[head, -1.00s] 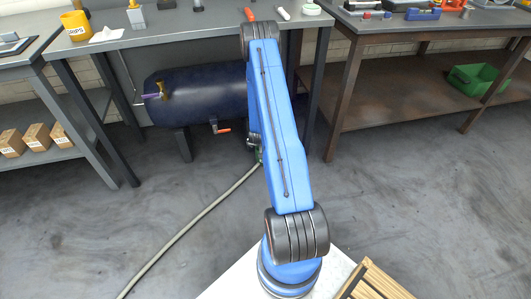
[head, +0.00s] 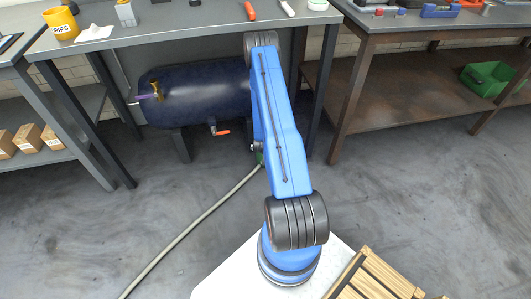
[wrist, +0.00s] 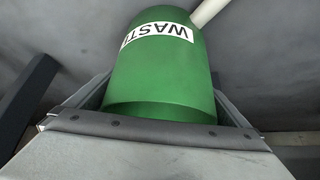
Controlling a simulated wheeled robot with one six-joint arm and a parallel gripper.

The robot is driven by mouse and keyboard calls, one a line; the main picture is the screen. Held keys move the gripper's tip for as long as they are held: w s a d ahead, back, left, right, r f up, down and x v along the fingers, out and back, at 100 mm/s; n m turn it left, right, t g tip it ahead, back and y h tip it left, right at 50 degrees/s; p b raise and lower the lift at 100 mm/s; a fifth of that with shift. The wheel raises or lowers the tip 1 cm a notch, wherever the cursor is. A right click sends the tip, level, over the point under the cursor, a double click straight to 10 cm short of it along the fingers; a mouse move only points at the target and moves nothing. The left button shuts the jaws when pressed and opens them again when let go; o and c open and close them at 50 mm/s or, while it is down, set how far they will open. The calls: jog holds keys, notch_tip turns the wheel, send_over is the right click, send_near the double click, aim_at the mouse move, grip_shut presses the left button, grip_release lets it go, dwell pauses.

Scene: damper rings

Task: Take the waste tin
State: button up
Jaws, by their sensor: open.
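The waste tin (wrist: 160,70) is a green cylinder with a white label reading WASTE. In the wrist view it fills the middle, its label toward the top. My gripper (wrist: 160,88) is open, with a grey finger on each side of the tin; I cannot tell whether either touches it. In the head view only a small green bit of the tin (head: 259,157) shows beside my blue arm, near the floor below the bench. My gripper is hidden there behind the arm.
A dark blue tank (head: 195,95) lies under the grey bench (head: 150,35), with an orange-handled valve (head: 221,132). A pale hose (head: 195,228) runs over the floor to near the tin. A brown bench (head: 420,98) stands right. The floor in front is open.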

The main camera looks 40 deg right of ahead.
jog(key=shift+w+d+f, duration=0.15)
jog(key=shift+d+f, duration=0.05)
jog(key=shift+f, duration=0.2)
jog(key=shift+c, duration=0.6)
jog(key=c, duration=0.8)
jog(key=shift+r, duration=0.15)
